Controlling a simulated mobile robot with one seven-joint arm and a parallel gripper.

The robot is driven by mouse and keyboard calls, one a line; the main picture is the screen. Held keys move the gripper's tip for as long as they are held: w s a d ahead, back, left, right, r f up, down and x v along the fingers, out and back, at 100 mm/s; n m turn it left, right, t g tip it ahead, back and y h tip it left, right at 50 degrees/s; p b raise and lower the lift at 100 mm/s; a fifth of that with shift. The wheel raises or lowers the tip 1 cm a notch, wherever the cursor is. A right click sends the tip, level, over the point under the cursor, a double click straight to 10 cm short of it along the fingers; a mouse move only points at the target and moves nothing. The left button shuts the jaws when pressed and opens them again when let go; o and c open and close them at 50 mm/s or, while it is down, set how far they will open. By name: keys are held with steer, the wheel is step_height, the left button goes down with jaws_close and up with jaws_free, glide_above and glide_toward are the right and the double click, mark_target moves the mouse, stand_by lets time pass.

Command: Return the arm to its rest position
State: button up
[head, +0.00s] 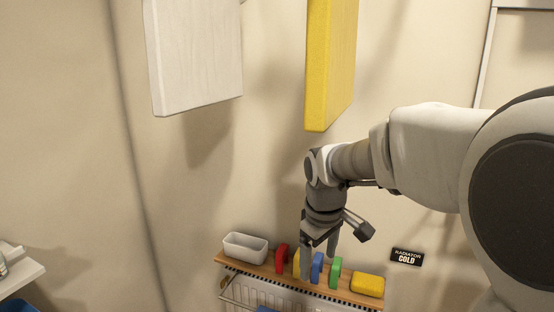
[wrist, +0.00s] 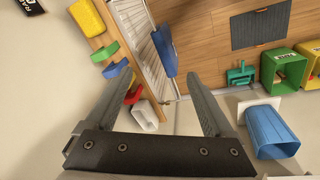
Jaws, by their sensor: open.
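My gripper (head: 320,252) hangs pointing down in front of the wall shelf in the head view, with my arm reaching in from the right. In the wrist view its two fingers (wrist: 160,75) are spread wide, with nothing between them held. A red one (head: 281,258) and a green one (head: 335,272) stand on either side.
A wooden shelf (head: 231,262) above a radiator (head: 245,293) bears a white tray (head: 245,247) and a yellow block (head: 367,285). White (head: 198,55) and yellow (head: 330,65) panels hang above.

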steer(key=s+d+r+m+t, duration=0.1)
steer(key=s+d+r+m, duration=0.15)
steer(key=s, duration=0.45)
steer(key=s+d+r+m+t, duration=0.1)
steer(key=s+m, duration=0.2)
steer(key=s, duration=0.3)
steer(key=s+d+r+m+t, duration=0.1)
steer(key=s+d+m, duration=0.15)
steer(key=s, duration=0.45)
step_height(320, 180, up, 14)
steer(key=s+p, duration=0.1)
steer(key=p, duration=1.3)
steer(key=shift+a+r+p, duration=0.2)
steer(key=shift+a+p, duration=0.1)
steer(key=shift+d+m, duration=0.15)
steer(key=shift+m, duration=0.15)
